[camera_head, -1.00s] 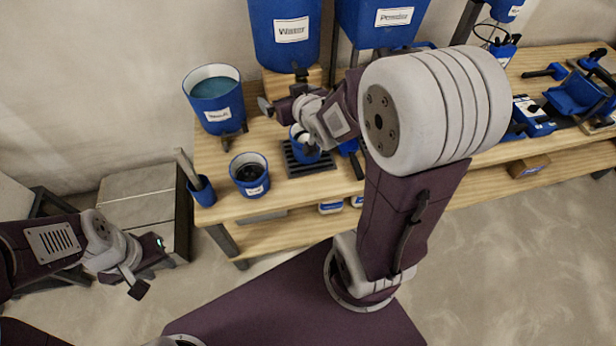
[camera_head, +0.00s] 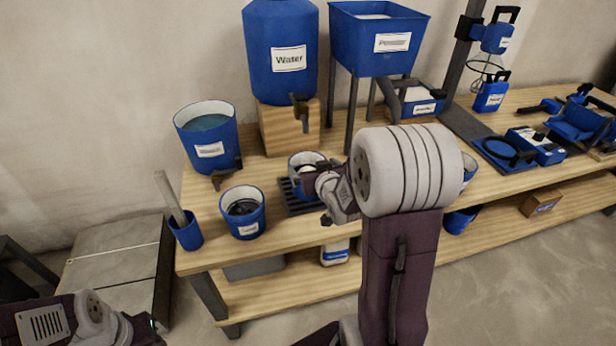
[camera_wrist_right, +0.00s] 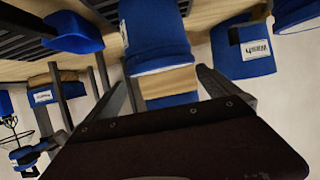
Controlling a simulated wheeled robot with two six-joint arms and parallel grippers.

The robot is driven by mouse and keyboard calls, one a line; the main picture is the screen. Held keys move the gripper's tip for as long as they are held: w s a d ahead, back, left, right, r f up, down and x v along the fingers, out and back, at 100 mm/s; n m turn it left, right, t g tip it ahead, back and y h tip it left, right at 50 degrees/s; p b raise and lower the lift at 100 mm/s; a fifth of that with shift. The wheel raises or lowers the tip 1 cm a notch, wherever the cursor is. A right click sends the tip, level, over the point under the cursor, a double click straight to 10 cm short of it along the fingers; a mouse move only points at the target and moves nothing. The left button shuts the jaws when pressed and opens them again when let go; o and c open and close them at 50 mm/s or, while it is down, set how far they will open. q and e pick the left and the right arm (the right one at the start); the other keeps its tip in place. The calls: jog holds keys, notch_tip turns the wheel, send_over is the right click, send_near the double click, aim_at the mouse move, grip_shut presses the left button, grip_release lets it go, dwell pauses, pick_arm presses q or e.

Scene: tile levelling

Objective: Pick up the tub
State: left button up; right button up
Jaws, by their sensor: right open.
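The tub (camera_head: 295,162) is a small blue container with a white rim, upright at the dark slatted grate on the bench, below the water tank's tap. My right gripper (camera_head: 316,190) is open at its near right side and hides part of it. In the right wrist view, which looks upside down, the tub (camera_wrist_right: 152,38) lies ahead, between the directions of the open fingers (camera_wrist_right: 172,92). I cannot tell whether they touch it. My left gripper (camera_head: 150,323) is at the lower left edge, away from the bench; its jaws are unclear.
The water tank (camera_head: 280,30) stands on a wooden block (camera_head: 275,128) behind the tub. A blue bucket (camera_head: 208,140), a small dark-filled bucket (camera_head: 243,213) and a tool holder (camera_head: 187,232) stand to the left. The powder hopper (camera_head: 370,40) stands on legs behind right.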

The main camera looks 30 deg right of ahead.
aim_at(304, 159)
jog(key=b+x, duration=0.1)
jog(key=x, duration=0.2)
jog(key=f+b+x, duration=0.1)
jog(key=x, duration=0.2)
jog(key=shift+s+a, duration=0.1)
jog(key=shift+s, duration=0.1)
jog(key=shift+r, duration=0.15)
jog(key=shift+c, duration=0.7)
jog(key=c, duration=1.5)
jog(key=shift+c, duration=0.5)
jog(key=shift+r+p, duration=0.4)
jog(key=shift+r, duration=0.2)
jog(key=s+d+r+p, duration=0.7)
jog(key=s+d+r, duration=0.1)
jog(key=r, duration=0.2)
jog(key=shift+p, duration=0.3)
